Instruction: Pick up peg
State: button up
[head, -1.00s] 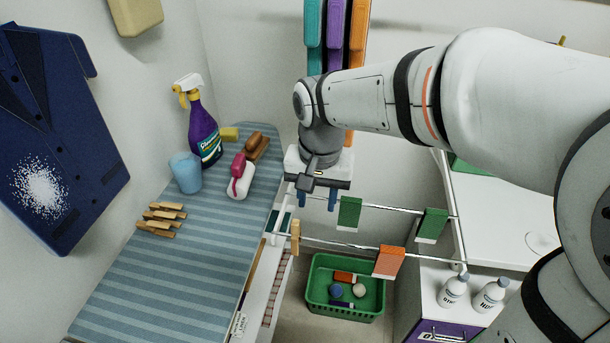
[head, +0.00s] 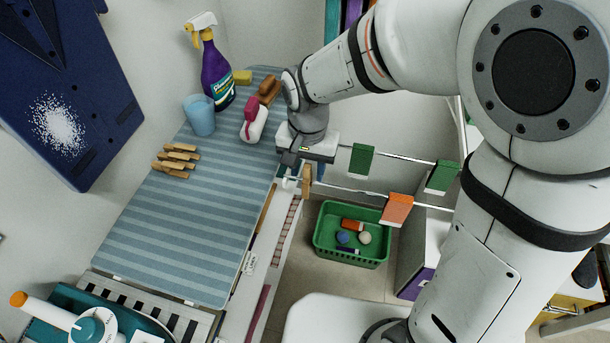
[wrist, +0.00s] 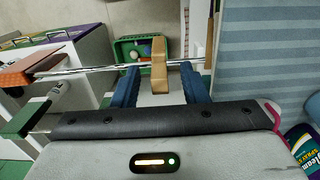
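The wooden peg (head: 306,182) sits upright, clipped on the nearer rail of the drying rack. It also shows in the wrist view (wrist: 158,65), between the two blue fingers. My gripper (wrist: 157,80) is open, with one finger on each side of the peg and visible gaps on both sides. In the head view my gripper (head: 303,172) is right at the peg, and its fingers are partly hidden. Several other wooden pegs (head: 178,160) lie on the striped ironing board.
The ironing board (head: 190,235) also holds a purple spray bottle (head: 216,75), a blue cup (head: 199,115) and brushes. Green (head: 361,160) and orange (head: 397,209) cloths hang on the rack rails. A green basket (head: 350,257) stands below.

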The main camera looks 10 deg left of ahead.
grip_shut()
dwell(0.3)
jog(key=shift+r, duration=0.1)
